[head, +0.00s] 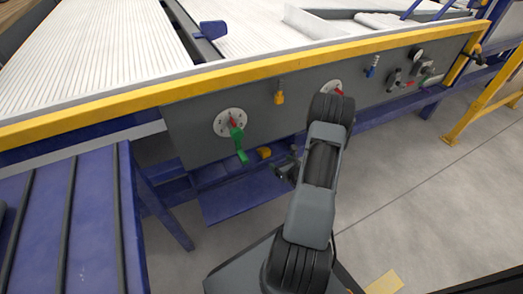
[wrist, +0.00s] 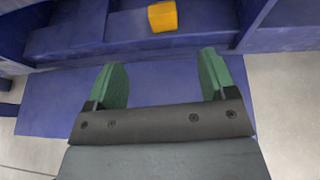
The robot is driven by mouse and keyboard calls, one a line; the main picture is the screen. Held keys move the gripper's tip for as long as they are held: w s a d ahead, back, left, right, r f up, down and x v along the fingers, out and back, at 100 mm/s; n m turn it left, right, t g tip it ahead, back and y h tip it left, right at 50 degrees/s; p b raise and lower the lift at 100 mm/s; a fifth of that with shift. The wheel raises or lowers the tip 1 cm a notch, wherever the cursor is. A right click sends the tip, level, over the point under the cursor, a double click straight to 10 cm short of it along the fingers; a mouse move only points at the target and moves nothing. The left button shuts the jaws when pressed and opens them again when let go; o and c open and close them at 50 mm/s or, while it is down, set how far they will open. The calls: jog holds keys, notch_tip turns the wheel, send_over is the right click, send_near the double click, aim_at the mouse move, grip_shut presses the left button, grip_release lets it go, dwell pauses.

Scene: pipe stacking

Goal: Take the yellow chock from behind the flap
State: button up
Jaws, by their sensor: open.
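The yellow chock (head: 264,152) sits in the blue recess under the grey panel in the head view. In the wrist view the chock (wrist: 162,16) is a small yellow-orange block at the top, on the blue shelf beyond my fingertips. The flap (head: 245,198) looks like the blue plate below the recess, lowered and sloping outward; the wrist view shows it (wrist: 50,105) beneath my fingers. My gripper (wrist: 162,60) is open and empty, with green fingers apart and short of the chock. In the head view my arm partly hides the gripper.
The grey panel (head: 190,130) above the recess carries a green lever (head: 238,140), a yellow knob (head: 279,97) and other valves. A blue roller table (head: 95,220) with a leg stands at left. The floor (head: 420,190) at right is open, with a yellow rail (head: 480,115) beyond.

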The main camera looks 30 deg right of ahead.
jog(key=b, duration=0.2)
send_near(267, 153)
jog(key=x, duration=0.3)
jog(key=shift+w+d, duration=0.15)
jog(key=b+x, duration=0.1)
jog(key=x, duration=0.1)
jog(key=b+x, duration=0.1)
jog(key=x, duration=0.1)
jog(key=shift+w+f+b, duration=0.2)
jog(key=shift+f+b, duration=0.15)
jog(key=shift+b, duration=0.05)
jog(key=shift+w, duration=0.4)
jog(key=shift+c, duration=0.3)
jog(key=c, duration=1)
jog(key=shift+r, duration=0.15)
